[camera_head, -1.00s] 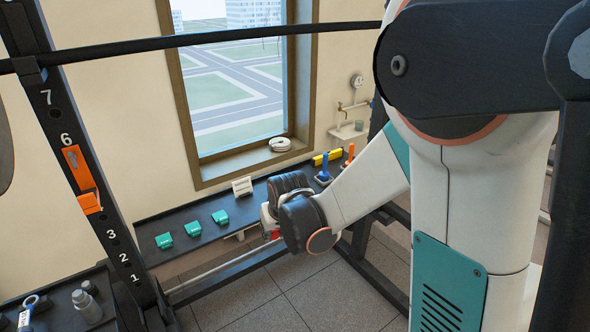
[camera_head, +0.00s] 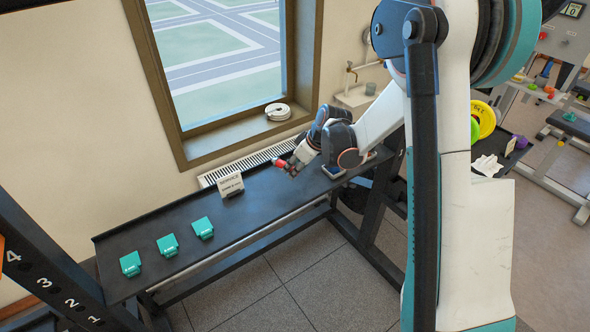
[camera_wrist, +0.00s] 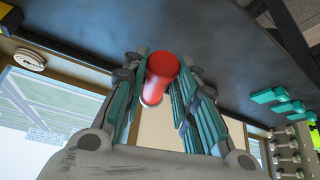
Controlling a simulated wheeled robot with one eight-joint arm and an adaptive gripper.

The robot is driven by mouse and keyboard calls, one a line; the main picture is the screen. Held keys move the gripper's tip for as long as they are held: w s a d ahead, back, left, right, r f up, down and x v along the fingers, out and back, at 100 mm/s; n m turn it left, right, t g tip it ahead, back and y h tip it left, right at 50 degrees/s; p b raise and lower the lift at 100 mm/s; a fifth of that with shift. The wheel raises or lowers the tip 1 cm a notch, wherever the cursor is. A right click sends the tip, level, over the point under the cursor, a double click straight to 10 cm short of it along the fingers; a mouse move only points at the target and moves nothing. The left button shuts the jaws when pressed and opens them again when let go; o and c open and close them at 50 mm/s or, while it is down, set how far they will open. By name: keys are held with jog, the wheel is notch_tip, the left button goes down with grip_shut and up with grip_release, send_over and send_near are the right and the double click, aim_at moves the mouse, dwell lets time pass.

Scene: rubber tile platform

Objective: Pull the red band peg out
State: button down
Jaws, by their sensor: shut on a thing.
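The red peg (camera_head: 279,162) is in my gripper (camera_head: 289,164), at the far end of the fingers in the head view. In the wrist view the red peg (camera_wrist: 163,72) shows as a red cylinder with a pale end, between the teal-padded fingers of my gripper (camera_wrist: 163,85). The fingers are shut on it. The peg appears held above the black shelf (camera_head: 262,205), clear of the rack posts. The fingers hide part of the peg's sides. I cannot make out a band marking.
Several teal clips (camera_head: 167,245) lie on the shelf's left part. A small white sign (camera_head: 230,185) stands near my gripper. A numbered black post (camera_head: 60,290) is at lower left. The shelf between clips and sign is clear.

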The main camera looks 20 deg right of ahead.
jog(key=shift+w+d+f+n, duration=0.15)
jog(key=shift+w+f+n, duration=0.25)
jog(key=shift+w+f, duration=0.05)
jog(key=shift+s+f+b, duration=0.1)
jog(key=shift+f+b, duration=1.65)
jog(key=shift+f, duration=1.25)
jog(key=shift+f+b, duration=0.3)
jog(key=shift+f, duration=0.1)
jog(key=c, duration=1.2)
grip_release()
jog(key=shift+r, duration=0.1)
jog(key=shift+r, duration=0.1)
jog(key=v, duration=1.2)
jog(key=shift+d, duration=0.15)
